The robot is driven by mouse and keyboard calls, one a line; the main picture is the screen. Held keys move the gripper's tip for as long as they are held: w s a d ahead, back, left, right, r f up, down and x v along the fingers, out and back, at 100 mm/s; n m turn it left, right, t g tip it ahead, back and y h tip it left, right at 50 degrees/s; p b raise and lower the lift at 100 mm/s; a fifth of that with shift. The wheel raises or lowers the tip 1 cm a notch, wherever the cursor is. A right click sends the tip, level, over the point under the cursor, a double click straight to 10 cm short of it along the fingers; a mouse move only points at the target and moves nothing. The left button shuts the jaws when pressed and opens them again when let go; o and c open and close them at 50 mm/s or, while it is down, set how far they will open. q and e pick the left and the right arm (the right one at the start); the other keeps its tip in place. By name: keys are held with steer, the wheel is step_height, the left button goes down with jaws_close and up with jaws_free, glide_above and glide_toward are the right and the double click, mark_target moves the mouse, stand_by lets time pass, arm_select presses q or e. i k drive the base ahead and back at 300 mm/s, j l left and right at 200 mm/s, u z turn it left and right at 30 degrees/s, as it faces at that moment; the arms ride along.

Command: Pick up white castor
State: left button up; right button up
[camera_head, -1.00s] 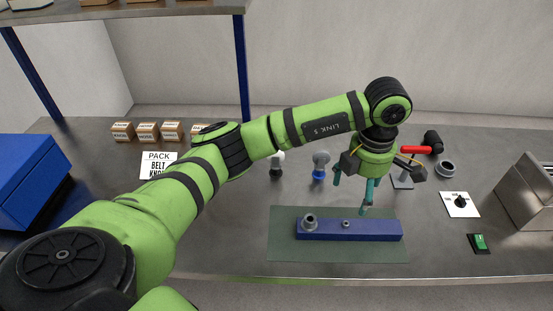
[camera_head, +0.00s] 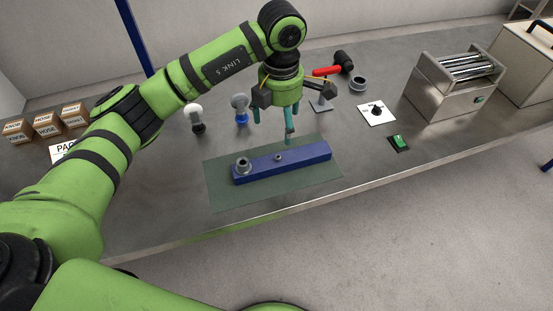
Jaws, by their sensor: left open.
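A small castor-like piece with a white round top (camera_head: 193,110) and a dark base stands on the steel table, left of my gripper. A similar piece with a grey round top (camera_head: 240,102) and a blue base stands between it and my gripper. My left gripper (camera_head: 273,131) points down with its teal fingers apart and empty. In the picture it is just behind the blue bar, right of both pieces. My right gripper is out of view.
A blue bar (camera_head: 300,160) with a grey ring (camera_head: 243,165) lies on a green mat (camera_head: 220,192). A red-handled hammer (camera_head: 326,70), a switch plate (camera_head: 377,112), a green switch (camera_head: 398,143) and a roller machine (camera_head: 440,95) are to the right. Several labelled boxes (camera_head: 44,122) stand at left.

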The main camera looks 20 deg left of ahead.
mark_target(194, 112)
steer(key=i+l+u, duration=0.55)
steer(key=u, duration=0.15)
steer(key=i, duration=0.1)
